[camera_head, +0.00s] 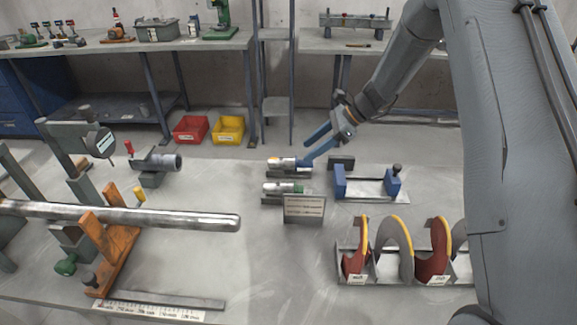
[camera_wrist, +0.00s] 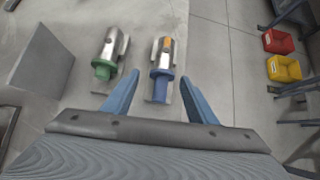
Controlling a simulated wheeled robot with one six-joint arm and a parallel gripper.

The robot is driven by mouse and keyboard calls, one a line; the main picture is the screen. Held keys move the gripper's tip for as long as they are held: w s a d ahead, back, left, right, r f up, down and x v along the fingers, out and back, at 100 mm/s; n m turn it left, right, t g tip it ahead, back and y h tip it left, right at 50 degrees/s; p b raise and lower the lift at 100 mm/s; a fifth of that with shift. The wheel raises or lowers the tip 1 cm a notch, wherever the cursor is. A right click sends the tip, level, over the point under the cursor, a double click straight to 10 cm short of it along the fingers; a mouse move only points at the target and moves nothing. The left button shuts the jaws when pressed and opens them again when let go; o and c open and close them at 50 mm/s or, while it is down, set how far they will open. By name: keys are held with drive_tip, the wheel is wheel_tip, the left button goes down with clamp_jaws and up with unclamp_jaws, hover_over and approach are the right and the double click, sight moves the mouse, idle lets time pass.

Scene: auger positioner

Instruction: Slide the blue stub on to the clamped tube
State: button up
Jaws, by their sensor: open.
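The blue stub (camera_head: 281,163), a silver cylinder with a blue end, lies in a grey cradle on the bench. In the wrist view the blue stub (camera_wrist: 162,88) is between the two finger lines, its blue end toward me. My gripper (camera_head: 318,150) is open with its blue fingers close to the stub's blue end. In the wrist view my gripper (camera_wrist: 159,77) has a finger on each side of the stub, with gaps. Contact cannot be told. A long steel tube (camera_head: 130,213) lies across the left, on an orange stand (camera_head: 113,245) with a yellow-handled clamp.
A green-ended stub (camera_head: 280,187) lies beside the blue one, behind a small sign (camera_head: 304,209). A short grey tube in a red-handled holder (camera_head: 157,162) stands at left. A blue fixture (camera_head: 366,184) and auger flights (camera_head: 400,252) are at right. Bench centre is clear.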

sight(293, 159)
drive_tip(key=shift+w+a+f, duration=0.2)
drive_tip(key=shift+w, duration=0.1)
drive_tip(key=shift+a+f, duration=0.2)
drive_tip(key=shift+a, duration=0.1)
drive_tip(key=p+x, duration=0.1)
drive_tip(key=x, duration=0.2)
drive_tip(key=p+x, duration=0.1)
drive_tip(key=x, duration=0.2)
drive_tip(key=shift+a+r+p, duration=0.15)
drive_tip(key=shift+r+p, duration=0.1)
drive_tip(key=shift+p, duration=0.05)
drive_tip(key=shift+w+a+f, duration=0.1)
drive_tip(key=shift+a+f, duration=0.15)
drive_tip(key=shift+f, duration=0.1)
clamp_jaws()
